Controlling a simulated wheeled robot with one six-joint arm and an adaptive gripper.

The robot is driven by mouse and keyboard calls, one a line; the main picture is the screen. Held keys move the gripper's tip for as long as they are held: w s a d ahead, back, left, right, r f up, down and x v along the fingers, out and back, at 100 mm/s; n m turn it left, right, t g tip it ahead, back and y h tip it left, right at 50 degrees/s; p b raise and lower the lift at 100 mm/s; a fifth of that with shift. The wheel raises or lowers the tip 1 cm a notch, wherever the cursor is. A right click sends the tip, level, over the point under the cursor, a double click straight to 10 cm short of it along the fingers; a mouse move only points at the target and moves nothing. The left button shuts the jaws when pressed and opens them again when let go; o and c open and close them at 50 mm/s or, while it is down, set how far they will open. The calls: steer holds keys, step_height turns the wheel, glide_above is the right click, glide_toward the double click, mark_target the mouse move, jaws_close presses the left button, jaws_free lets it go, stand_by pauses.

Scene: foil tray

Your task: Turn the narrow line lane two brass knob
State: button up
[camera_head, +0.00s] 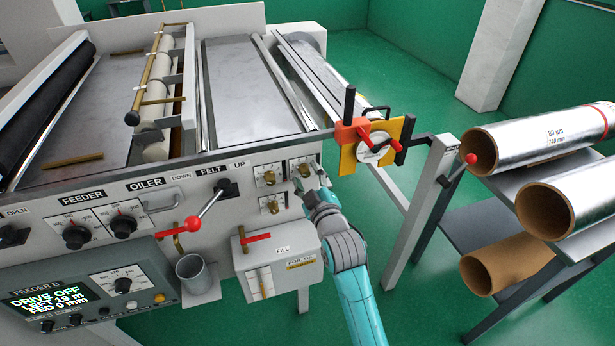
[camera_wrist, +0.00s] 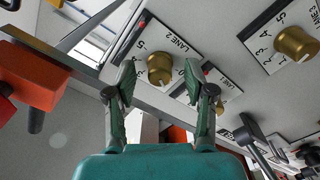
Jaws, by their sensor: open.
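The lane two brass knob (camera_wrist: 160,68) sits on a white dial plate marked LANE 2, with numbers around it and a small red mark near one corner. In the wrist view it shows between my two fingertips. In the head view it is the upper right knob (camera_head: 303,170) of a small group, partly covered by my gripper (camera_head: 316,181). My gripper (camera_wrist: 160,82) is open and empty, its fingers either side of the knob in the picture. I cannot tell whether they touch it or stop short. The knob's pointer line is too small to read.
Another brass knob (camera_wrist: 295,43) is at the right of the wrist view, and one (camera_wrist: 219,106) lies below the right finger. In the head view, an orange-red clamp (camera_head: 352,135) stands just right of the knobs. A fill box (camera_head: 280,262) is below. Foil rolls (camera_head: 540,135) are at right.

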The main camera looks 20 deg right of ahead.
steer(key=s, duration=1.1)
steer(key=shift+s, duration=0.35)
steer(key=s+f+m+g, duration=0.1)
steer(key=s+f, duration=0.3)
steer(key=s, duration=0.3)
steer(key=s+f+m, duration=0.2)
steer(key=s+f, duration=0.2)
steer(key=s, duration=0.4)
steer(key=s+f+m+g, duration=0.1)
steer(key=s+f, duration=0.3)
steer(key=s, duration=0.3)
steer(key=s+r+m+g, duration=0.1)
steer(key=s+m, duration=0.3)
steer(key=s, duration=1.5)
steer(key=shift+s+r, duration=0.2)
steer(key=shift+r, duration=0.4)
